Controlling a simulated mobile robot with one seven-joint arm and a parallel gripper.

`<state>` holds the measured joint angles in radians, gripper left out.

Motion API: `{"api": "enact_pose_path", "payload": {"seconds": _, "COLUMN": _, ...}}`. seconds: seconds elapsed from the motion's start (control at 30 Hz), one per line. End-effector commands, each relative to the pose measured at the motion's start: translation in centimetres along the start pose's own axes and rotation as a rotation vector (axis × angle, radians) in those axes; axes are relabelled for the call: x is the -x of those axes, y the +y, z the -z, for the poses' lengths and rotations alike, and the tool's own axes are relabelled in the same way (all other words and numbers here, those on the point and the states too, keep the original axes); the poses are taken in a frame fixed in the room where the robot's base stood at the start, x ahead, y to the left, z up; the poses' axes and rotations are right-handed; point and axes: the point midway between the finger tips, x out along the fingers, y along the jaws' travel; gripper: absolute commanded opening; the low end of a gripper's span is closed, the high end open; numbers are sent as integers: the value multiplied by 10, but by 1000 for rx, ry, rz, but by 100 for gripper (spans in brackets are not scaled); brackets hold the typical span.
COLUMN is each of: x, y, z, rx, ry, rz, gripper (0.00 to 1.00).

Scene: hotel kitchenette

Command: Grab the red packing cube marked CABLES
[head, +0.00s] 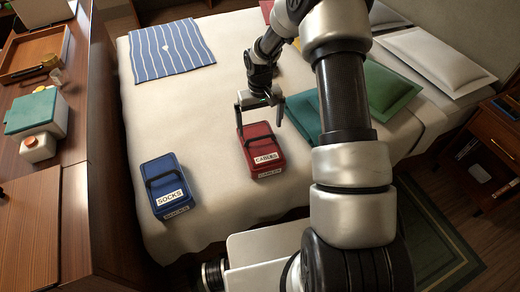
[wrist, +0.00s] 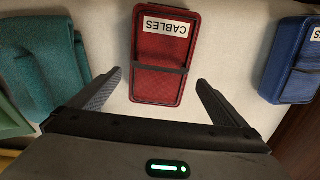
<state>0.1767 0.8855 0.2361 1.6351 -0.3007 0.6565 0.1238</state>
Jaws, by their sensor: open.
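The red packing cube (head: 263,162) lies on the bed with a white label reading CABLES and a dark strap across it. In the wrist view the red cube (wrist: 162,85) is upside down in the picture, at the centre top, just beyond my fingertips. My gripper (head: 259,102) is open over the far end of the red cube. In the wrist view my gripper (wrist: 159,77) has one finger to each side of the cube's near part, with a gap on both sides. Nothing is between the fingers that I can see gripped.
A blue cube marked SOCKS (head: 166,187) lies left of the red one. Teal folded cloth (head: 303,113) and a green pillow (head: 388,90) lie to the right. A striped blue cloth (head: 171,49) is at the back left. Bare bedspread surrounds the red cube.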

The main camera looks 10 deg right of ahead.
Motion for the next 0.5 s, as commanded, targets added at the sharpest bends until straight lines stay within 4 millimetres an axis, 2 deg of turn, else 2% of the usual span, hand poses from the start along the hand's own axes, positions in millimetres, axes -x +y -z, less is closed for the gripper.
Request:
{"api": "enact_pose_path", "payload": {"seconds": 0.17, "x": -16, "y": 0, "z": -2, "rx": 1, "ry": -3, "rz": 0, "gripper": 97}}
{"api": "enact_pose_path", "payload": {"seconds": 0.33, "x": -43, "y": -1, "z": -4, "rx": 1, "ry": -3, "rz": 0, "gripper": 97}}
{"api": "enact_pose_path", "payload": {"seconds": 0.5, "x": -52, "y": -1, "z": -3, "rx": 0, "ry": 1, "rz": 0, "gripper": 97}}
